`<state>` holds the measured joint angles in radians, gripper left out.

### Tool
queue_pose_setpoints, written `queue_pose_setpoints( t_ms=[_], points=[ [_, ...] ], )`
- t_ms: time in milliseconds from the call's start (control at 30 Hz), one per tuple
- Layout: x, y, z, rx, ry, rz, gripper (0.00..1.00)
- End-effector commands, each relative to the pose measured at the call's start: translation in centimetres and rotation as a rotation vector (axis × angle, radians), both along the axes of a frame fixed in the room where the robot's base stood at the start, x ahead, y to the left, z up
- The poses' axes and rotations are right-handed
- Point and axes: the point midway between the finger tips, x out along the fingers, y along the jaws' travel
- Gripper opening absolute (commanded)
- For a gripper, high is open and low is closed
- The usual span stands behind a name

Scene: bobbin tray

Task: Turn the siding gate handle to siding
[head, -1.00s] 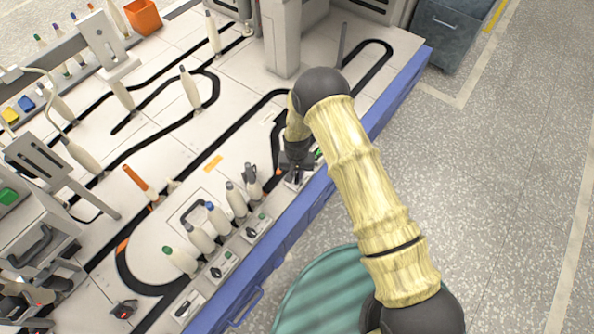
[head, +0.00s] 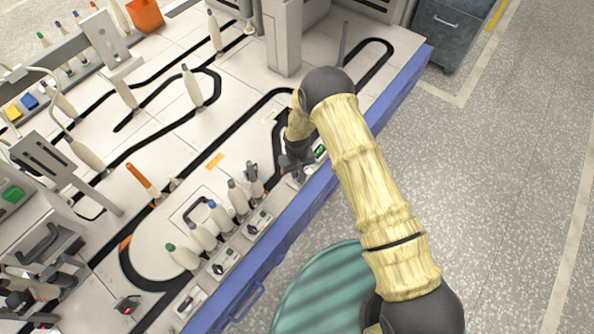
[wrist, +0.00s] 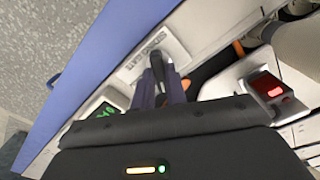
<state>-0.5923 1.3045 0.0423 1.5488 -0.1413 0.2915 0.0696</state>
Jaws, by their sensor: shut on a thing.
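My gripper (wrist: 163,86) is shut on a small dark handle (wrist: 157,64) that stands in front of a pale label plate (wrist: 149,54) in the wrist view. In the head view my gripper (head: 294,172) is low at the blue front edge of the table, beside a small green display (head: 320,151). There the handle is hidden by my gripper and wrist. The handle's exact angle is hard to tell.
The wrist view also shows the green display (wrist: 104,110) and a red-lit unit (wrist: 268,89) to the right. Several pale bobbins, one with a blue tip (head: 219,214), stand close left of my gripper. Black track (head: 240,128) crosses the white tabletop. An orange bin (head: 145,16) is far off.

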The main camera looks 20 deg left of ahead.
Motion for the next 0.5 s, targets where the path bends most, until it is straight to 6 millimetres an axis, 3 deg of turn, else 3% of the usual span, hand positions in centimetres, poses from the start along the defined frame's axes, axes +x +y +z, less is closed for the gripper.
queue_pose_setpoints(
  t_ms=[133, 167, 233, 500],
  points=[
    [0.06, 0.02, 0.05, 0.0, -0.002, 0.003, 0.0],
    [0.06, 0.02, 0.05, 0.0, -0.002, 0.003, 0.19],
    [0.06, 0.02, 0.05, 0.0, -0.001, 0.003, 0.33],
    [0.02, 0.01, 0.04, 0.001, -0.001, 0.001, 0.35]
  ],
)
